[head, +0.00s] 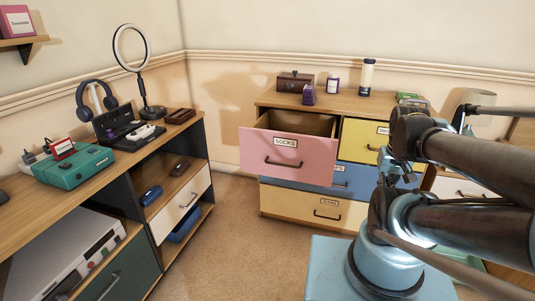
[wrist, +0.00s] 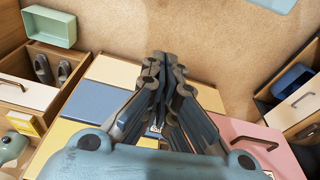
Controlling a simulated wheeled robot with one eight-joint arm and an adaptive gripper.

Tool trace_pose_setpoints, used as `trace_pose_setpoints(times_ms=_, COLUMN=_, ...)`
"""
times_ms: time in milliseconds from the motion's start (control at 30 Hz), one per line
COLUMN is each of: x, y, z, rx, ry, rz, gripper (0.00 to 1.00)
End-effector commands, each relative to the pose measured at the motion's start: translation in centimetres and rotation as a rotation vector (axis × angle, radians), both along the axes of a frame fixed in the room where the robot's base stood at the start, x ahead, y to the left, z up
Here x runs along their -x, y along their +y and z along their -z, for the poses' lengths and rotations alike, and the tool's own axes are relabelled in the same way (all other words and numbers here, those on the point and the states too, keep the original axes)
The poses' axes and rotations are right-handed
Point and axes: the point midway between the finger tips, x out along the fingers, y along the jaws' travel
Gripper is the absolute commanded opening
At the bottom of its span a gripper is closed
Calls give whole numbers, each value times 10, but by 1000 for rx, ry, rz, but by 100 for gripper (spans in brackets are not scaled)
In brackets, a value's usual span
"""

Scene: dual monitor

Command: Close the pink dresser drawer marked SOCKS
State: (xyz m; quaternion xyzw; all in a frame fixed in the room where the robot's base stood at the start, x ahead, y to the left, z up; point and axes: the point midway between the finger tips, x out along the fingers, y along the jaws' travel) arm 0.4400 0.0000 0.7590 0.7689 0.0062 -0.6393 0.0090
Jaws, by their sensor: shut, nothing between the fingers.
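The pink drawer marked SOCKS (head: 288,155) stands pulled out at the top left of the wooden dresser (head: 340,105). Its dark handle and label face the room, and its inside shows above the front. In the wrist view the pink front (wrist: 250,135) is at the lower right, with its handle. My gripper (wrist: 162,62) is shut and empty in the middle of the wrist view. It overlaps the dresser fronts in the picture, left of the pink front. I cannot tell whether it touches anything. In the head view I cannot make out my fingers beside my arm.
Yellow (head: 365,138), blue (head: 350,180) and cream (head: 315,206) drawers sit beside and below. A brown box (head: 295,82) and bottles stand on top. A side cabinet (head: 180,200) stands at left, with carpet (head: 228,235) between. An open drawer holds shoes (wrist: 52,68).

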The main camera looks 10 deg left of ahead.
Motion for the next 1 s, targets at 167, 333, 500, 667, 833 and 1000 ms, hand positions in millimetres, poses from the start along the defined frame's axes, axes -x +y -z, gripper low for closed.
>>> trace_pose_setpoints(times_ms=167, x=6, y=0, z=-4, rx=1, ry=-8, rz=-8, gripper=0)
trace_pose_setpoints(times_ms=333, x=-5, y=12, z=-15, rx=33, ry=-10, rz=-143, gripper=0)
trace_pose_setpoints(times_ms=500, x=-35, y=31, z=-36, rx=109, ry=-8, rz=-463, gripper=0)
trace_pose_setpoints(times_ms=667, x=-68, y=59, z=-54, rx=193, ry=-6, rz=-812, gripper=0)
trace_pose_setpoints(times_ms=833, x=-101, y=100, z=-67, rx=285, ry=-5, rz=-1180, gripper=0)
trace_pose_setpoints(times_ms=1000, x=-129, y=151, z=-75, rx=382, ry=-2, rz=-1545, gripper=0)
